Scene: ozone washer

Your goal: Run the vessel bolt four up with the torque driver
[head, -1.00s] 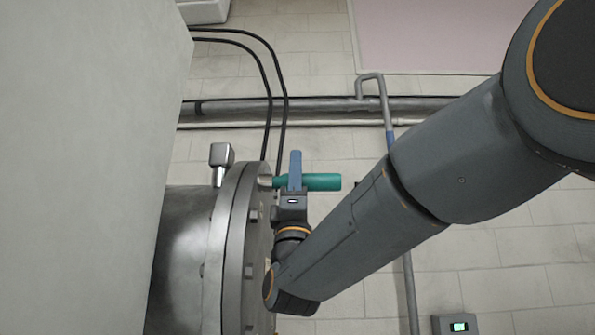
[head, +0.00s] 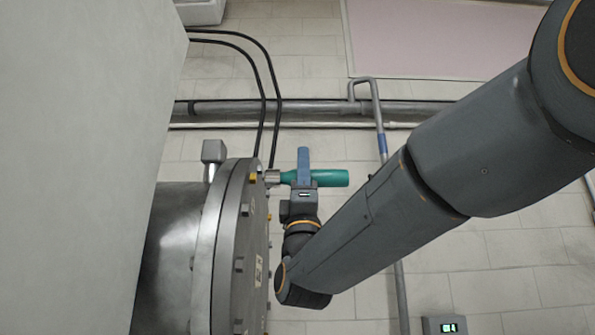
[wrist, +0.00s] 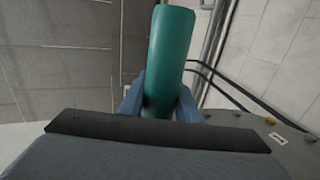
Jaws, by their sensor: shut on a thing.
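The torque driver (head: 330,178) has a teal body and a silver socket end (head: 272,177) pointing left. My gripper (head: 303,165), with blue fingers, is shut around the body and holds it level. The teal body also stands between the fingers in the wrist view (wrist: 172,50). The steel vessel (head: 172,255) has a round flange (head: 233,255) with several bolts along its rim. The socket is close to the flange's upper edge, by a yellow bolt head (head: 253,178); I cannot tell whether they touch. Which is bolt four cannot be told.
A large pale panel (head: 80,150) fills the left. Black hoses (head: 268,90) and a horizontal grey pipe (head: 300,107) run behind the driver. An upright pipe (head: 381,140) stands beyond my arm. A small box with a green display (head: 445,326) is low right.

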